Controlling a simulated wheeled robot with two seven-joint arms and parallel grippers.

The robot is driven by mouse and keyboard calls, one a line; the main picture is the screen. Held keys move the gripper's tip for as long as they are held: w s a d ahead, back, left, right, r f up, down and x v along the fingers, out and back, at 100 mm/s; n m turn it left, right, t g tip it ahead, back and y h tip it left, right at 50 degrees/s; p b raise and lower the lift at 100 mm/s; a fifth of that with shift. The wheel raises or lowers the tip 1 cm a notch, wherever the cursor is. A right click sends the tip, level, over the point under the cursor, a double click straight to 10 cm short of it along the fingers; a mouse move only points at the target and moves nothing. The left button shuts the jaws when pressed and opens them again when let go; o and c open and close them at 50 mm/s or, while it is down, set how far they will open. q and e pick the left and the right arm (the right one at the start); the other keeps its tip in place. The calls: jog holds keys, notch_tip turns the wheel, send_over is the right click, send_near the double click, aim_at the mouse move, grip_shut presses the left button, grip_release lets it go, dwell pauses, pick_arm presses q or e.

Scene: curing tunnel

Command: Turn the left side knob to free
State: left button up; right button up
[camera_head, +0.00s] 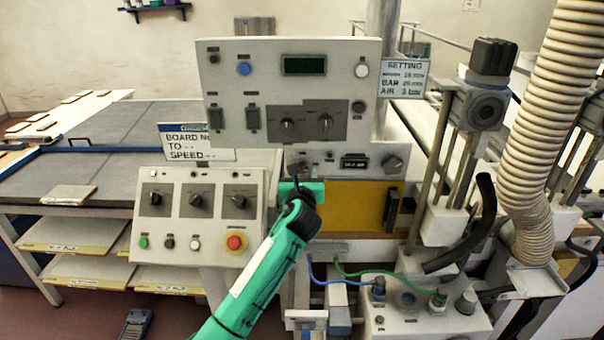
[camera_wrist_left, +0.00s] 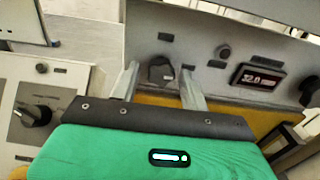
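The left side knob (camera_wrist_left: 160,72) is a small dark grey knob on a light panel; it shows in the left wrist view between my two fingertips. In the head view it is mostly hidden behind my left gripper (camera_head: 296,182). My left gripper, also in the left wrist view (camera_wrist_left: 160,82), is open, with one finger to each side of the knob. A gap shows between each finger and the knob; I cannot tell how far in front of it the fingers are. My right gripper is not in view.
On the same panel are a lit display (camera_wrist_left: 263,77) and a right knob (camera_head: 392,163). A control box (camera_head: 196,247) with several knobs and a red stop button (camera_head: 236,242) stands left of my gripper. An upper panel (camera_head: 350,70) hangs above. A yellow plate (camera_head: 352,203) lies below.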

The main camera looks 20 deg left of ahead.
pick_arm(q)
jog(key=c, duration=0.8)
jog(key=shift+o, duration=0.2)
